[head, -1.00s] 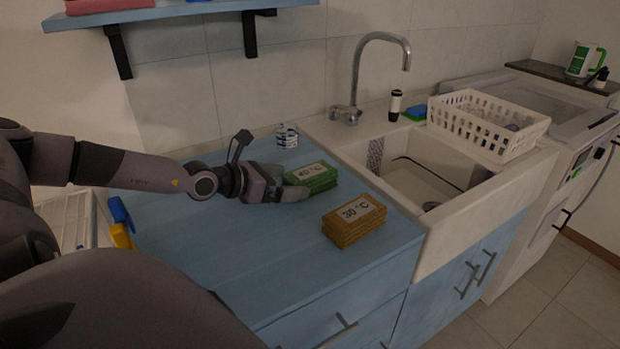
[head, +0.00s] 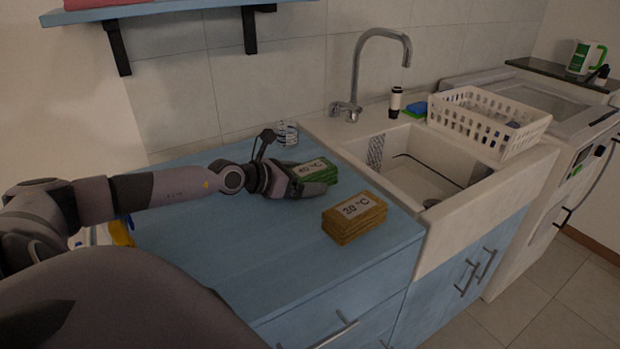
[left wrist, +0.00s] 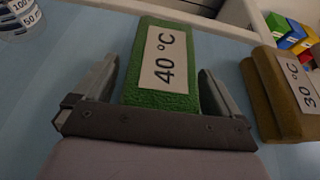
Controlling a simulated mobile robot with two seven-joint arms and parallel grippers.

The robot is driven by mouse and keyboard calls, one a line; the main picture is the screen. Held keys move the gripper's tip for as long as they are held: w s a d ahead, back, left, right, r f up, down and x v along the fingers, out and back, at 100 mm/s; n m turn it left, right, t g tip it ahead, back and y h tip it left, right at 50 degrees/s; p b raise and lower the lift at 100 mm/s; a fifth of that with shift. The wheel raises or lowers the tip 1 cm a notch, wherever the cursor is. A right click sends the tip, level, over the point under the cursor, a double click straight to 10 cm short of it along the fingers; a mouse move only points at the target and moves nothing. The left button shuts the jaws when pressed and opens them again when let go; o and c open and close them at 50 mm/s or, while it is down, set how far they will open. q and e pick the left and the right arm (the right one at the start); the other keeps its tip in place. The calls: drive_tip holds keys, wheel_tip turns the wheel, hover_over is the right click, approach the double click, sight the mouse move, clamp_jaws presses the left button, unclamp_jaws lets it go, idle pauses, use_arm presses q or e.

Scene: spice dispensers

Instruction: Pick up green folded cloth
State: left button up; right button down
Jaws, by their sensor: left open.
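The green folded cloth (head: 319,171) lies on the blue counter (head: 230,240) and bears a "40 °C" label. It also shows in the left wrist view (left wrist: 185,97). My left gripper (head: 312,180) is open around it; in the left wrist view the two fingers (left wrist: 160,85) stand on either side of the cloth. A gap shows between the left finger and the cloth; the right finger is close to its edge. In the head view the gripper hides part of the cloth. My right gripper is not in view.
A brown folded cloth (head: 354,216) labelled "30 °C" lies just right of the green one. A small marked cup (head: 287,133) stands behind. The sink (head: 420,175) is to the right, with a white basket (head: 488,122) beyond. A wall shelf (head: 180,10) hangs above.

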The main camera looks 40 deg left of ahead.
use_arm(q)
drive_tip(key=shift+w+d+f, duration=0.1)
drive_tip(key=shift+w, duration=0.1)
drive_tip(key=c, duration=1.1)
